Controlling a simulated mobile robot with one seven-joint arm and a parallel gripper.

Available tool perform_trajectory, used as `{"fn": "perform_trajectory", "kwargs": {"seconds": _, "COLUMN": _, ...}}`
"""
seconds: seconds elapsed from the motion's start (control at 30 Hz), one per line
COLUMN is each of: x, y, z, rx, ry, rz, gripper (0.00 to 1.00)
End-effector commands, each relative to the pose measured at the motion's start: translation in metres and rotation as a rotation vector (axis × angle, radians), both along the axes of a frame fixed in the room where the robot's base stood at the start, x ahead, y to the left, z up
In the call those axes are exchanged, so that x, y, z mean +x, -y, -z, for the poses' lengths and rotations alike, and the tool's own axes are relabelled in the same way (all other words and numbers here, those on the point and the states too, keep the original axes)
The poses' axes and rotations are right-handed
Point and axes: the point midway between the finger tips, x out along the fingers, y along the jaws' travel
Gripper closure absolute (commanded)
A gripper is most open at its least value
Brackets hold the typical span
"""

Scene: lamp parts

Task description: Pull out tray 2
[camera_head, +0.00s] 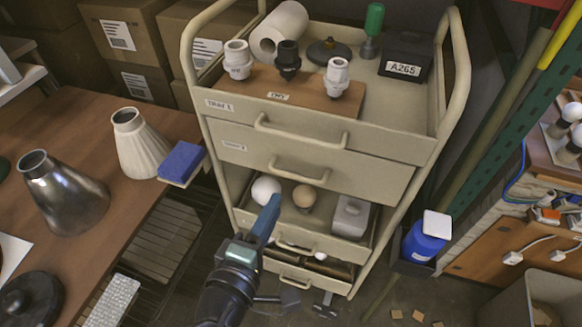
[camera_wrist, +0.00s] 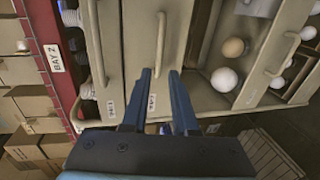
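Tray 2 is the second beige drawer (camera_head: 345,178) of the cart, below the drawer labelled TRAY 1 (camera_head: 350,132). It looks shut. Its bar handle (camera_head: 297,170) is at the front middle. In the wrist view the cart appears turned on its side, and the tray 2 handle (camera_wrist: 161,42) lies ahead of my fingertips, roughly in line with the gap between them. My gripper (camera_wrist: 160,77) is open and empty. In the head view my gripper (camera_head: 272,203) is lower than that handle, in front of the bulb tray. Whether the fingertips touch anything cannot be told.
An open tray (camera_head: 330,240) with bulbs and a grey box sits below tray 2, with another drawer (camera_head: 305,279) under it. Lamp sockets stand on the cart top. A wooden table (camera_head: 120,215) with lampshades stands left, and a blue canister (camera_head: 423,243) stands right.

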Motion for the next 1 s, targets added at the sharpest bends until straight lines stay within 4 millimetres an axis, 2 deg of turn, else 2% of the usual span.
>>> {"fn": "perform_trajectory", "kwargs": {"seconds": 0.3, "x": 0.063, "y": 0.021, "z": 0.014, "rx": 0.003, "ry": 0.002, "rz": 0.003, "gripper": 0.73}}
{"fn": "perform_trajectory", "kwargs": {"seconds": 0.5, "x": 0.090, "y": 0.029, "z": 0.019, "rx": 0.003, "ry": 0.002, "rz": 0.001, "gripper": 0.73}}
{"fn": "perform_trajectory", "kwargs": {"seconds": 0.67, "x": 0.098, "y": 0.032, "z": 0.021, "rx": 0.003, "ry": 0.002, "rz": 0.001, "gripper": 0.73}}
{"fn": "perform_trajectory", "kwargs": {"seconds": 0.93, "x": 0.099, "y": 0.032, "z": 0.021, "rx": 0.004, "ry": 0.001, "rz": 0.000, "gripper": 0.73}}
{"fn": "perform_trajectory", "kwargs": {"seconds": 1.0, "x": 0.099, "y": 0.032, "z": 0.021, "rx": 0.004, "ry": 0.001, "rz": 0.000, "gripper": 0.84}}
